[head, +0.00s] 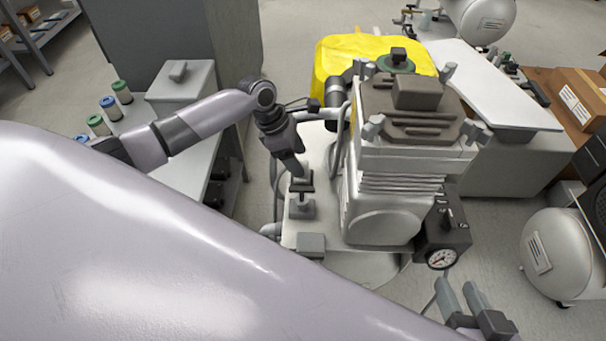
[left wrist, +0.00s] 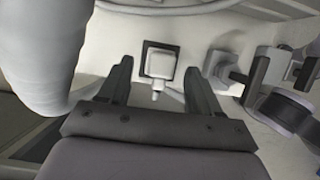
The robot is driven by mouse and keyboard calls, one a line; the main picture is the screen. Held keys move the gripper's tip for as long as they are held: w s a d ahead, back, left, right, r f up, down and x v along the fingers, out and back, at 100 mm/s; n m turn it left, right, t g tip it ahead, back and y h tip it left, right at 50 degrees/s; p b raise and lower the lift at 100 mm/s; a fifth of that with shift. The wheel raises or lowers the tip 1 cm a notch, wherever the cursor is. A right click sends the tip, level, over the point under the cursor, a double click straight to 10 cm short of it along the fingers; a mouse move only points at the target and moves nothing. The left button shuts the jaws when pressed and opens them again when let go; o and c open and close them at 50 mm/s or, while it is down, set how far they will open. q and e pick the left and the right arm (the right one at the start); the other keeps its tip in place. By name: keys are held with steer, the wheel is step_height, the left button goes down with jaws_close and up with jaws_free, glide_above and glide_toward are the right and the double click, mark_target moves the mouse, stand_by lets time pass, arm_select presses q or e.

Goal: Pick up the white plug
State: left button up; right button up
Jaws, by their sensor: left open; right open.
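A small white plug (left wrist: 161,65) with a squarish body and a short stem sits against a dark square in the left wrist view. It lies between the two dark fingers of my left gripper, with visible gaps on both sides. My left gripper (head: 301,181) is open and points down beside the compressor in the head view. I cannot clearly make out the plug there, as the gripper and nearby fittings crowd that spot.
The white compressor (head: 395,185) stands close to the right of my left gripper. A grey fitting (head: 302,208) is just below it. A pressure gauge (head: 442,258) is at the compressor's lower right. A yellow cloth (head: 340,55) lies behind. My pale arm link covers the lower left.

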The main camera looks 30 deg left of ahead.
mark_target(302, 164)
arm_select(q)
steer(key=b+x, duration=0.1)
steer(key=x, duration=0.2)
steer(key=shift+d+f, duration=0.15)
steer(key=shift+f, duration=0.05)
steer(key=c, duration=1.1)
steer(key=shift+r, duration=0.15)
